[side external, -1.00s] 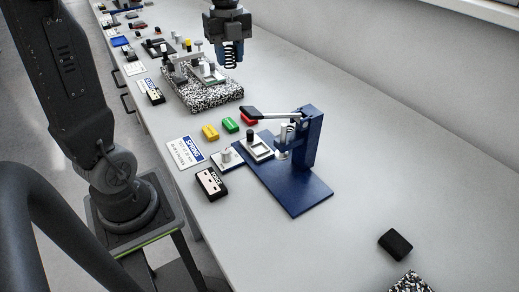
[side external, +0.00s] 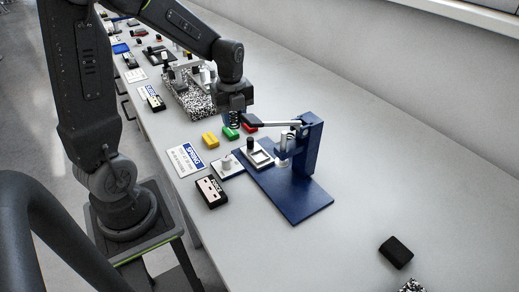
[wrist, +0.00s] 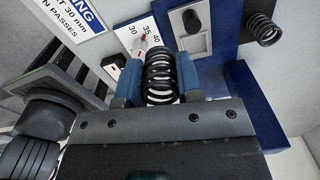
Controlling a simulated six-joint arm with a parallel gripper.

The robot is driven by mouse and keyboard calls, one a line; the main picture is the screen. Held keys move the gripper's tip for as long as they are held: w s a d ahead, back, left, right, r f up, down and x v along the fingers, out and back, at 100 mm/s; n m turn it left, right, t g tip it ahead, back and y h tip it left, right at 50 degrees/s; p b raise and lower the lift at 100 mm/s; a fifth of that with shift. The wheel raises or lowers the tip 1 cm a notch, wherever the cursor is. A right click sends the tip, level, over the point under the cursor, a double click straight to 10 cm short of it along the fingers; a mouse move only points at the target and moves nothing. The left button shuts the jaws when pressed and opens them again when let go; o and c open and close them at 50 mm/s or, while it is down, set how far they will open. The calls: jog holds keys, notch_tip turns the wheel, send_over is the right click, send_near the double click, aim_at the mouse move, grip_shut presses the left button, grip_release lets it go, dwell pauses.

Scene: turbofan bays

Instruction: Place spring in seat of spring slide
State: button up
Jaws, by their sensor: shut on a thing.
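My gripper (wrist: 158,85) is shut on a black coil spring (wrist: 160,72), held between its two blue fingers. In the side external view the spring (side external: 234,119) hangs below my gripper (side external: 236,106), above the table and behind the blue press fixture (side external: 290,200). A pale slide plate (side external: 262,158) with a black knob lies on the fixture's blue base; in the wrist view the slide (wrist: 206,42) is just beyond the held spring. The spring is apart from the slide. I cannot make out the seat clearly.
The press column (side external: 308,145) and its lever (side external: 272,123) rise beside the slide. Another coil (wrist: 263,28) shows by the fixture. The right tabletop is mostly clear.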

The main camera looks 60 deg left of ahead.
send_over(259, 157)
notch_tip(259, 157, down, 4)
jog(key=shift+f, duration=2.15)
jog(key=shift+f, duration=0.1)
jog(key=o, duration=0.9)
jog(key=shift+o, duration=0.2)
notch_tip(259, 157, up, 12)
jog(key=shift+r, duration=0.25)
